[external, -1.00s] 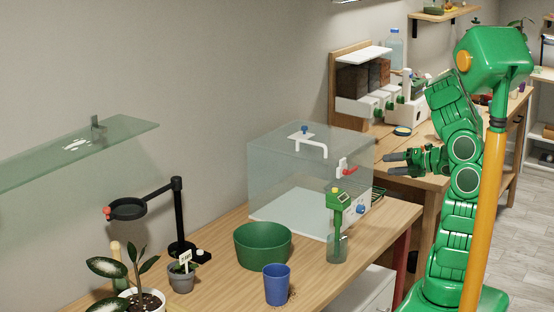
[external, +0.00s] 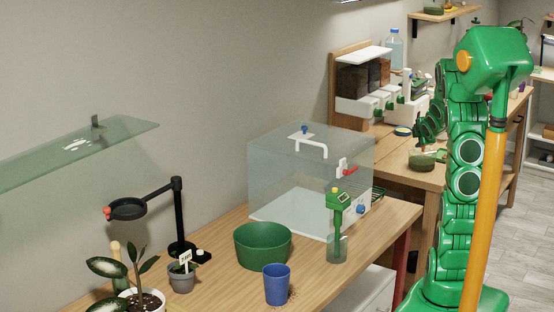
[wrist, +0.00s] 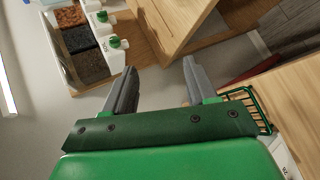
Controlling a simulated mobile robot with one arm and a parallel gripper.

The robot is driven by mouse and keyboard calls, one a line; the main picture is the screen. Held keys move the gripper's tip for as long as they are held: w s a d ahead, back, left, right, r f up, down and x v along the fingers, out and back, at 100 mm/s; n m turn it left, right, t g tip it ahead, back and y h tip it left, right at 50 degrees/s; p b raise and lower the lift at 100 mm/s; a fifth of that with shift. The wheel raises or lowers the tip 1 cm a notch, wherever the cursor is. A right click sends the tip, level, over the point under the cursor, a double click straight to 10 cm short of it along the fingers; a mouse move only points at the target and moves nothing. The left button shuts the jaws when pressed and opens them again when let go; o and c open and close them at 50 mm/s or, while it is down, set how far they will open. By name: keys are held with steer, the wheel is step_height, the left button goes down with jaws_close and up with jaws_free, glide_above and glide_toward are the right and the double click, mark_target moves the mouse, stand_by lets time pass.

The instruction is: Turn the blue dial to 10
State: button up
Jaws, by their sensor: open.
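The dial's numbers are too small to read. In the wrist view, my gripper (wrist: 159,66) is open and empty, its two grey fingers spread apart. A sliver of white panel shows at the wrist view's lower right; no dial is visible there.
A green probe-like device (external: 338,205) stands on the table in front of the panel. A green wire rack (wrist: 252,108) lies beside the box. A green pot (external: 263,245) and blue cup (external: 277,285) stand nearer. Soil dispensers (external: 360,95) stand on the back table.

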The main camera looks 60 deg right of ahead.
steer(key=a+f+m+g+y, duration=0.2)
steer(key=a+f+m, duration=0.1)
steer(key=a+m, duration=0.15)
steer(key=m+g+y, duration=0.1)
steer(key=m+y, duration=0.4)
steer(key=y, duration=0.5)
glide_above(362, 207)
steer(key=s+d, duration=0.2)
steer(key=s, duration=0.2)
steer(key=f, duration=0.1)
steer(key=shift+s+d+f+x, duration=0.2)
steer(key=shift+s+d+x, duration=0.1)
steer(key=shift+x, duration=1.85)
steer(key=shift+s+d+f+x, duration=0.2)
steer(key=shift+s+d+x, duration=0.1)
steer(key=shift+x, duration=1.8)
steer(key=shift+s+d+f+x, duration=0.2)
steer(key=shift+s+f+x, duration=0.05)
steer(key=shift+x, duration=1.9)
steer(key=shift+r, duration=0.1)
steer(key=c, duration=1.1)
steer(key=shift+o, duration=0.2)
